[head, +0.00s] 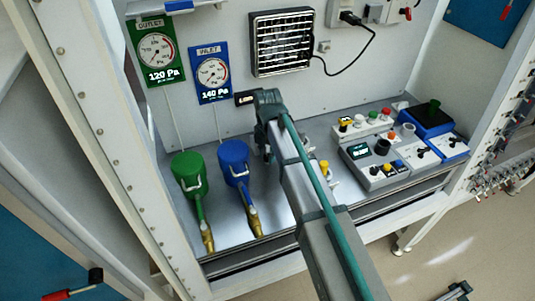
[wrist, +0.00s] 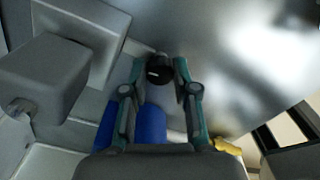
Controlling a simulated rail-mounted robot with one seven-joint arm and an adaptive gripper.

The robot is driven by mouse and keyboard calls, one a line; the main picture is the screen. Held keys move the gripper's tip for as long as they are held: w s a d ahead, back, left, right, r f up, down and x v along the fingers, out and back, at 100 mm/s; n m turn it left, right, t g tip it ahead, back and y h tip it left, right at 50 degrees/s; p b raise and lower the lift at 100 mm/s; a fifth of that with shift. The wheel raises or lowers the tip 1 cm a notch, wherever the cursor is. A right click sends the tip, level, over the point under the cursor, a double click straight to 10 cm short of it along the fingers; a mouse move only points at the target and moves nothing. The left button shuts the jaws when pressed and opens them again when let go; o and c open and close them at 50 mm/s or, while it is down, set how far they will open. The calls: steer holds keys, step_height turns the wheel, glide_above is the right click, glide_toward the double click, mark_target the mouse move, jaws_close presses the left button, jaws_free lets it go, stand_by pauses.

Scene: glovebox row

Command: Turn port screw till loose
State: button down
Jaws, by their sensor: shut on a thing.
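A small black round screw (wrist: 158,72) with a short white mark on its face shows in the wrist view. My gripper (wrist: 158,64) has one fingertip on each side of it and is shut on it. I cannot see whether the screw has turned or stands out from its seat. In the head view my arm reaches in from the lower right, and the gripper end (head: 267,125) is near the back wall, right of the blue inlet gauge. The screw cannot be made out there.
Green (head: 188,175) and blue (head: 233,162) canisters stand on the metal bench left of my gripper. The blue inlet gauge (head: 212,73) and a fan grille (head: 283,42) are on the back wall. Control boxes (head: 378,165) with knobs fill the right side.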

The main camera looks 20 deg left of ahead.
mark_target(267, 156)
steer(key=n, duration=0.4)
steer(key=shift+n, duration=2.2)
steer(key=c, duration=0.9)
jaws_free()
step_height(267, 156, up, 12)
